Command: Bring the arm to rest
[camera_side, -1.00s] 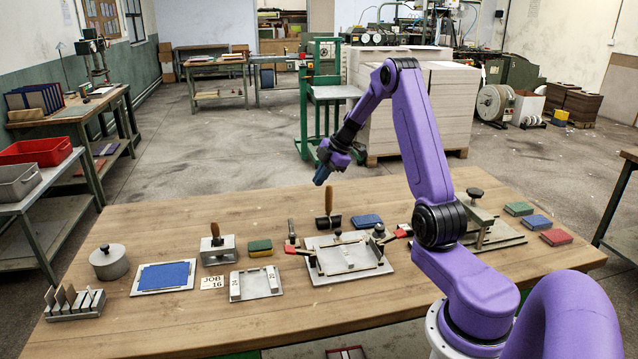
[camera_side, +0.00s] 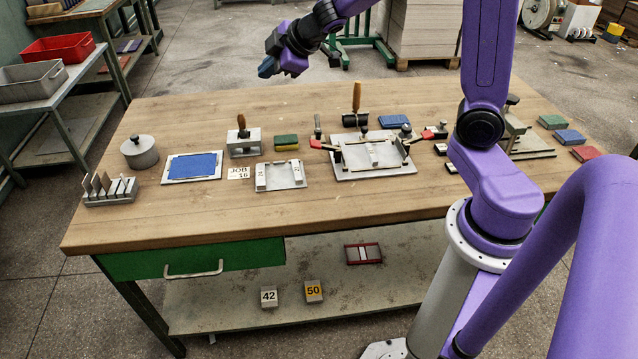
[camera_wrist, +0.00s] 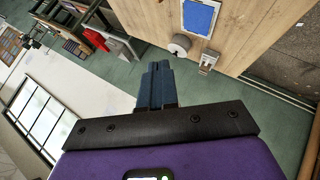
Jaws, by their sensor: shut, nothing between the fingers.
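My gripper (camera_side: 268,68) is in the side view, upper middle, raised beyond the far edge of the workbench (camera_side: 110,215) in the picture. Its blue fingers are together with nothing between them. In the wrist view the fingers (camera_wrist: 157,75) point away over the black mount, close together and empty. My purple arm stands at the right of the bench, and its upper part runs out of the top of the side view.
On the bench are a round lidded pot (camera_side: 140,155), a blue pad on a plate (camera_side: 193,167), a fixture with red-handled clamps (camera_side: 375,165) and several small blocks. A red bin (camera_side: 58,47) stands on the left shelf. The space around my gripper looks clear.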

